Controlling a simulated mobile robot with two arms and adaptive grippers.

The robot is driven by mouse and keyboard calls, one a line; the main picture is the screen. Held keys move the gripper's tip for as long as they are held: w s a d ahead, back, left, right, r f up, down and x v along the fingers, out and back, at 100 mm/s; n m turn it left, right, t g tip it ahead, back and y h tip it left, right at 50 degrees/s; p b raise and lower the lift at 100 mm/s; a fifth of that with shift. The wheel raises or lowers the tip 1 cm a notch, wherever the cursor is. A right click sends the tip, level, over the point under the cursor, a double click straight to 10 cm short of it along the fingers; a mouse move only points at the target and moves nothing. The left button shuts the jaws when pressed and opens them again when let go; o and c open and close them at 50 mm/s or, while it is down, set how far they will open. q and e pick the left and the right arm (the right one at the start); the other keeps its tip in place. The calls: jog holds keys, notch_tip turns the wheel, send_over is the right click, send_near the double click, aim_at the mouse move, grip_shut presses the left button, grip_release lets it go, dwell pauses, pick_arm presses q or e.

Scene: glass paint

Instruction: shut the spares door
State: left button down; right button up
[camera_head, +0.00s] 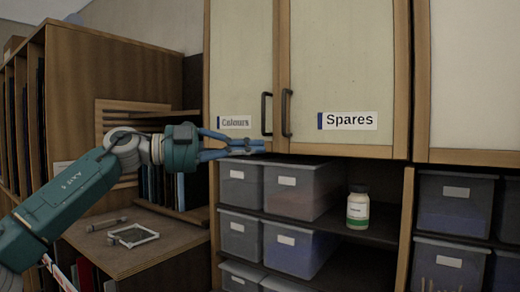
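The spares door (345,65) is a pale panel in a wooden frame, with a "Spares" label (348,121) and a dark handle (287,112) on its left edge. It stands nearly in line with its neighbours; I cannot tell whether it is slightly ajar. My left gripper (262,146) reaches in from the left, at the lower edge of the colours door (240,60), left of and below the spares handle. Its blue fingers come together at the tips and hold nothing visible. Whether they touch the colours door is unclear. My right gripper is out of view.
Below the doors are shelves with several grey bins (300,190) and a white bottle with a green label (358,207). Another closed-looking door (475,75) is at the right. A wooden bench (150,255) with a small frame (132,236) is at the lower left.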

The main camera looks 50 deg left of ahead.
pick_arm(q)
jog(key=p, duration=0.4)
send_near(312, 145)
jog(key=d, duration=0.4)
jog(key=w+p, duration=0.1)
jog(key=w, duration=0.1)
jog(key=w+a+p, duration=0.1)
jog(key=w, duration=0.1)
jog(key=shift+a+r, duration=0.15)
jog(key=shift+a, duration=0.1)
jog(key=shift+w+a, duration=0.2)
jog(key=shift+w, duration=0.15)
jog(key=shift+d, duration=0.1)
jog(key=shift+s, duration=0.1)
